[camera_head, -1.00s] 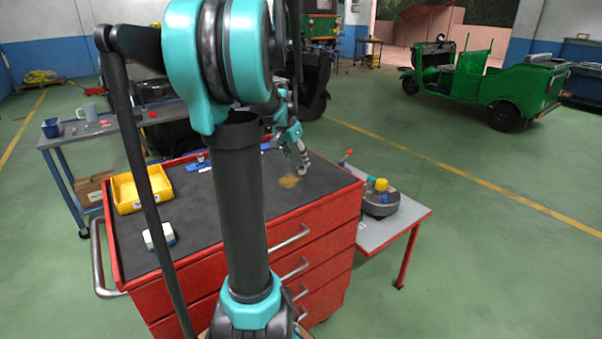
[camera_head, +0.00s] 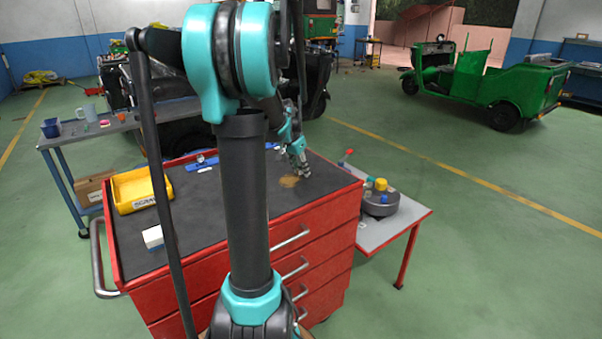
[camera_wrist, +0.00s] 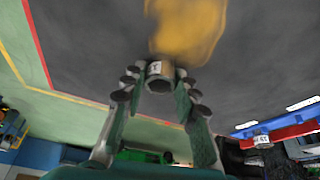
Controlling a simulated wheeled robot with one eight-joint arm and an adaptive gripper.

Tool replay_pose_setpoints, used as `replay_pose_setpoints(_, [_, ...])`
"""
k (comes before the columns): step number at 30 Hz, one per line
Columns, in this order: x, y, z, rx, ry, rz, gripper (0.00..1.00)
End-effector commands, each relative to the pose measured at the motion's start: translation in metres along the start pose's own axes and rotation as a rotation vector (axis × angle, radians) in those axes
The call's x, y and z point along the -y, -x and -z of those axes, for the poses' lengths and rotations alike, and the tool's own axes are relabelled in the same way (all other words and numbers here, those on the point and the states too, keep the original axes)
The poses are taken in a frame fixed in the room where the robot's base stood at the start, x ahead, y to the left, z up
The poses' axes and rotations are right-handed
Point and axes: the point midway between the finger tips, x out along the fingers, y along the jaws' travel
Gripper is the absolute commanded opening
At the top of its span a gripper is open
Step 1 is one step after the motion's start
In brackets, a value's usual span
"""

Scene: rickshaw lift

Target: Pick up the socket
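The socket (camera_wrist: 160,77) is a short silver cylinder with a dark mark, its open end showing in the wrist view. It is between the fingertips of my gripper (camera_wrist: 160,70), one finger on each side. The fingertips are very close to its sides; whether they press on it I cannot tell. My gripper also shows in the head view (camera_head: 302,167), low over the far right part of the red cabinet's dark top (camera_head: 235,190). Whether the socket rests on that top or is slightly raised is unclear.
A yellow bin (camera_head: 130,199), a white box (camera_head: 153,237) and a blue rail (camera_head: 202,164) are on the cabinet top. An orange-brown stain (camera_head: 289,181) lies beside my gripper.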

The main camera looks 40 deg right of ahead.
Motion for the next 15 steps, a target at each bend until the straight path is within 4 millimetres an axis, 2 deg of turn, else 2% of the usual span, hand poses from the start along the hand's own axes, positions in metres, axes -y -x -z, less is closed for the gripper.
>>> replay_pose_setpoints(1, [0.0000, 0.0001, 0.0000, 0.000, 0.000, 0.000, 0.20])
replay_pose_setpoints(6, [0.0000, 0.0001, 0.0000, 0.000, 0.000, 0.000, 0.00])
replay_pose_setpoints(15, [0.0001, 0.0017, 0.0007, 0.000, 0.000, 0.000, 0.00])
